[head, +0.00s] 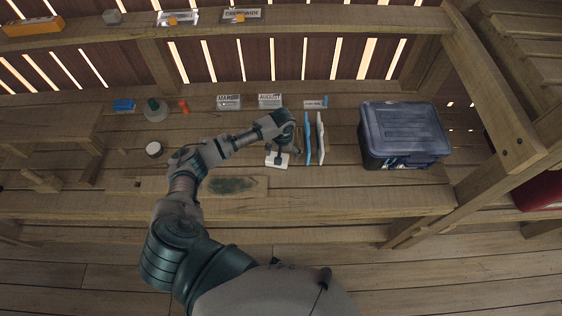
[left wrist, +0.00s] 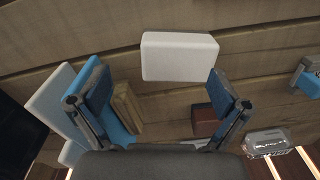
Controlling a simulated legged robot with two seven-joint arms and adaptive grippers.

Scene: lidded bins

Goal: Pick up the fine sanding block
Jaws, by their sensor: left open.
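Which block is the fine sanding block cannot be told by a label. A white block (head: 272,162) lies on the wooden bench beneath my left gripper (head: 281,152). In the left wrist view the white block (left wrist: 180,57) lies flat just beyond the fingertips. My left gripper (left wrist: 160,92) is open there, with nothing between its fingers. A tan block (left wrist: 127,106) shows beside the left finger and a dark reddish-brown block (left wrist: 205,120) near the right finger; the gripper partly covers both. My right gripper is in neither view.
Upright blue (head: 307,138) and white (head: 320,140) panels stand close right of my gripper. A lidded dark bin (head: 405,132) is farther right. A round container (head: 153,149) is to the left. The bench front has free room.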

